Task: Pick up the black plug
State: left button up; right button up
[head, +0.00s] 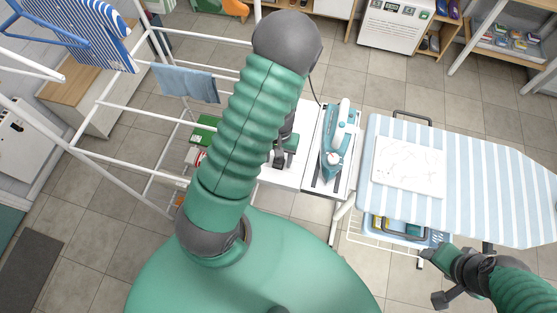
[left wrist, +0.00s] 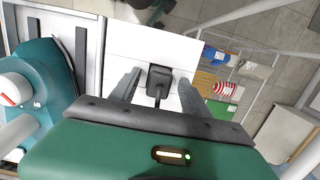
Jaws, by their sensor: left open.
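The black plug (left wrist: 158,78) lies on a white panel (left wrist: 170,45) in the left wrist view, with a dark cord running from it toward my gripper. My left gripper (left wrist: 158,88) is open, with one grey finger on each side of the plug. I see a gap between the plug and each finger. In the head view my left gripper (head: 285,150) is partly hidden behind my arm, over the white surface left of the iron. I cannot make out the plug there. My right gripper (head: 445,275) is at the lower right, away from the plug, its jaws unclear.
A teal and white iron (head: 340,140) stands on its rest right of my left gripper. A striped ironing board (head: 470,175) carries a white sheet (head: 408,165). A white drying rack (head: 130,110) with a blue towel (head: 190,84) stands left. Shelves line the back.

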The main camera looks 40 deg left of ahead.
pick_arm(q)
jog(key=shift+d+r, duration=0.1)
jog(key=shift+d, duration=0.05)
jog(key=c, duration=1.1)
grip_shut()
